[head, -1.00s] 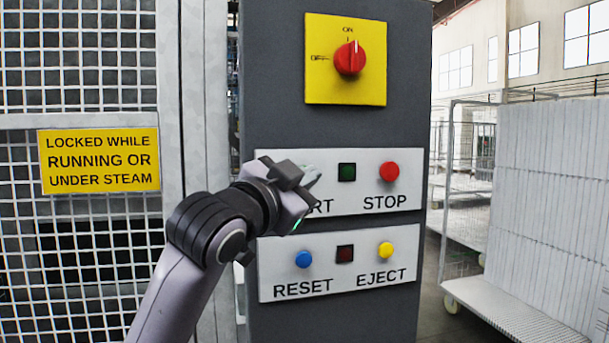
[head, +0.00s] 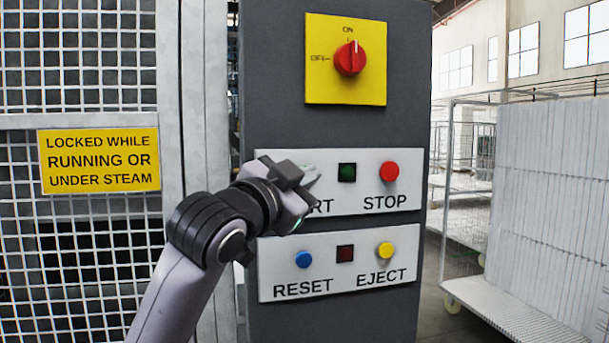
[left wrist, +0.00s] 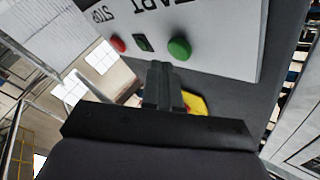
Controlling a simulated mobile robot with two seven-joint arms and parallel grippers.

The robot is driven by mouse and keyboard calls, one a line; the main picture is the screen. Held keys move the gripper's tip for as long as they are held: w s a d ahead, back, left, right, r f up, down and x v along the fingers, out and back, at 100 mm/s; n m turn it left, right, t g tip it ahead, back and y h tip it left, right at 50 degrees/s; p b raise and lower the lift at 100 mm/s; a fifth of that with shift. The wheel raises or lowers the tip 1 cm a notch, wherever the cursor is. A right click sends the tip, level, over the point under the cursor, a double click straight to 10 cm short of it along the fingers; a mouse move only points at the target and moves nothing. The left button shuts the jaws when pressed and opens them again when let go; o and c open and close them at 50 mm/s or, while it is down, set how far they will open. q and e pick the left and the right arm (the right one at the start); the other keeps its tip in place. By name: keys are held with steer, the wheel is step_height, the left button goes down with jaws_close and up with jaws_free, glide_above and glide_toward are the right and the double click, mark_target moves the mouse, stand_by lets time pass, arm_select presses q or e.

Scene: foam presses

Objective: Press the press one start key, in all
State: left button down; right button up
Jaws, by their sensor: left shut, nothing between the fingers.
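The start key is a round green button that shows in the left wrist view (left wrist: 179,49), on a white plate (left wrist: 220,45) with upside-down START lettering. In the head view my left gripper (head: 308,176) hides the key and part of the word START on that plate (head: 408,201). The gripper is shut and empty, with its fingertips in front of the plate. In the left wrist view the closed fingers (left wrist: 160,70) end just below and left of the green key in the picture. I cannot tell whether they touch the panel. My right gripper is not in view.
Beside the key are a square green lamp (head: 347,172) and the red stop button (head: 388,172). Below are a blue reset button (head: 304,259), a dark red lamp (head: 345,253) and a yellow eject button (head: 385,249). A red rotary switch (head: 350,59) sits above. A mesh guard (head: 85,245) stands left.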

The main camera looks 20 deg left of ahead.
arm_select(q)
steer(key=shift+w, duration=0.1)
stand_by(0.7)
steer(key=shift+w+a, duration=0.25)
steer(key=shift+w+a, duration=0.25)
steer(key=shift+w, duration=0.15)
stand_by(1.0)
steer(key=shift+s, duration=0.1)
steer(key=shift+s+d, duration=0.5)
steer(key=shift+s, duration=0.1)
steer(key=s+d, duration=0.2)
steer(key=s, duration=0.2)
steer(key=shift+s+d, duration=0.1)
steer(key=shift+d, duration=0.3)
steer(key=shift+f, duration=0.1)
stand_by(0.6)
